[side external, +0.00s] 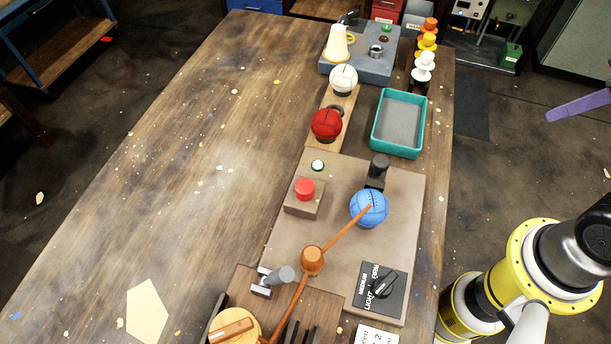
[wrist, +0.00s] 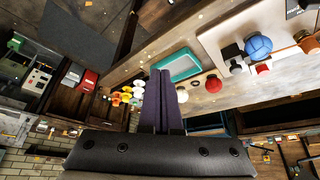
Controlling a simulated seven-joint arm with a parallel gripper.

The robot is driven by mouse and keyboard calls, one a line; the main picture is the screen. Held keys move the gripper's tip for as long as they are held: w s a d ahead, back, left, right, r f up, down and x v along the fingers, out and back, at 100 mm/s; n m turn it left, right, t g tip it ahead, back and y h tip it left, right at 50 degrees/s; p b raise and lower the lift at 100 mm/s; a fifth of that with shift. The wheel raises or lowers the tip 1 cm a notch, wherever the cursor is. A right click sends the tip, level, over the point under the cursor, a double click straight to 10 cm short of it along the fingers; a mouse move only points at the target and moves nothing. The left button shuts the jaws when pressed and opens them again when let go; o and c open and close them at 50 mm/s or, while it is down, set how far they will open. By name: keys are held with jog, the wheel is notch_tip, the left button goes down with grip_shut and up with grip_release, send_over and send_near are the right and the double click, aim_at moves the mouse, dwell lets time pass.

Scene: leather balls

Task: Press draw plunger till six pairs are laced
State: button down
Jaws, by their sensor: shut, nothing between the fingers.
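A red plunger cap (side external: 305,188) sits on a brown block on the tan work plate (side external: 345,240); it also shows in the wrist view (wrist: 262,68). A blue leather ball (side external: 369,208) sits beside it against a black post, with small dark marks on its top; it shows in the wrist view too (wrist: 258,46). An orange cord or rod runs from the ball to an orange-brown knob (side external: 312,260). My gripper's purple fingers (wrist: 160,100) are together and empty. In the side view, the purple finger part (side external: 580,105) is at the far right, off the table and well away from the plunger.
A dial (side external: 382,286) marked light, medium, firm is on the plate, and a white-green lamp (side external: 317,165) near the plunger. A red ball (side external: 326,125), white ball (side external: 343,80) and teal tray (side external: 399,123) stand behind. The table's left half is mostly clear.

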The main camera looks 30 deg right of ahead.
jog(key=w+a+r+n+g, duration=0.1)
jog(key=w+a+r+n, duration=0.15)
jog(key=w+r, duration=0.5)
jog(key=n+g, duration=0.4)
jog(key=n, duration=0.3)
send_over(306, 186)
notch_tip(306, 186, down, 8)
jog(key=shift+r, duration=0.2)
jog(key=shift+m, duration=0.25)
notch_tip(306, 186, down, 14)
jog(key=shift+f, duration=0.1)
